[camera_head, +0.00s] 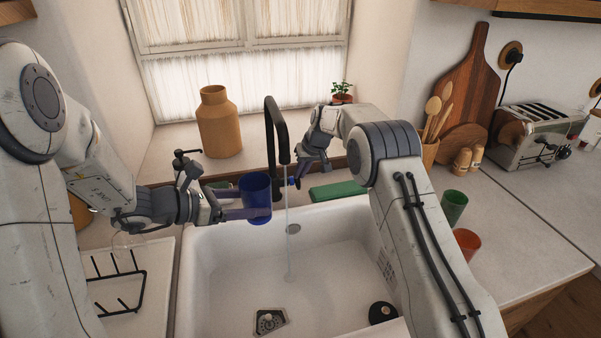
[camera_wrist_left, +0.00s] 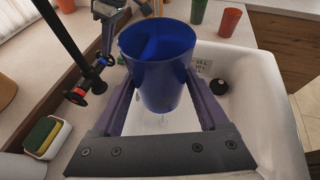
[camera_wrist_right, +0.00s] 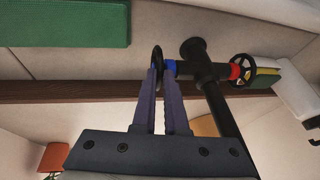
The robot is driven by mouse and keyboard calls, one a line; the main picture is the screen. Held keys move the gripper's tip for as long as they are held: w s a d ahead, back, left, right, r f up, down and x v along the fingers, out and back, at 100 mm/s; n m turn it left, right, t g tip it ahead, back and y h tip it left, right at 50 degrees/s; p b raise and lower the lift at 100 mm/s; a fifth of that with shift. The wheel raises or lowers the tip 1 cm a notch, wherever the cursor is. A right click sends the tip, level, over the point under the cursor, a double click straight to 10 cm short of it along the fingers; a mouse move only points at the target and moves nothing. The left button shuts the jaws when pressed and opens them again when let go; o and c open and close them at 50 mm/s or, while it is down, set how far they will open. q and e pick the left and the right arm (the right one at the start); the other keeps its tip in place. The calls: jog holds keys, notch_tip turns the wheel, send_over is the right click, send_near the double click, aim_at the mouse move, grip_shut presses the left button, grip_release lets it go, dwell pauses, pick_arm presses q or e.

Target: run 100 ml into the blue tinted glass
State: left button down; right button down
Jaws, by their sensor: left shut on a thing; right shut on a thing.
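The blue tinted glass (camera_head: 257,196) is upright above the left part of the sink, left of the water stream. My left gripper (camera_head: 243,206) is shut on it; the left wrist view shows a finger on each side of the glass (camera_wrist_left: 158,75). The black tap (camera_head: 279,130) runs a thin stream of water (camera_head: 288,240), which falls beside the glass into the white sink (camera_head: 215,265). My right gripper (camera_wrist_right: 165,75) is shut on the blue-marked tap knob (camera_wrist_right: 158,58). The red-marked knob (camera_wrist_right: 241,68) is free. The water level inside the glass cannot be told.
A green cup (camera_head: 454,204) and an orange cup (camera_head: 467,241) stand on the right counter. A green block (camera_head: 338,190) lies behind the sink. A black rack (camera_head: 117,285) is at left; a black plug (camera_head: 382,312) sits in the sink near the drain (camera_head: 268,320).

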jog(key=shift+w+a+r+g, duration=0.1)
jog(key=shift+w+r+g, duration=0.05)
jog(key=shift+w+g, duration=0.25)
dwell(0.3)
jog(key=c, duration=1)
grip_release()
jog(key=shift+o, duration=0.2)
jog(key=shift+s, duration=0.1)
jog(key=shift+r, duration=0.1)
jog(key=v, duration=1.2)
jog(key=shift+a, duration=0.1)
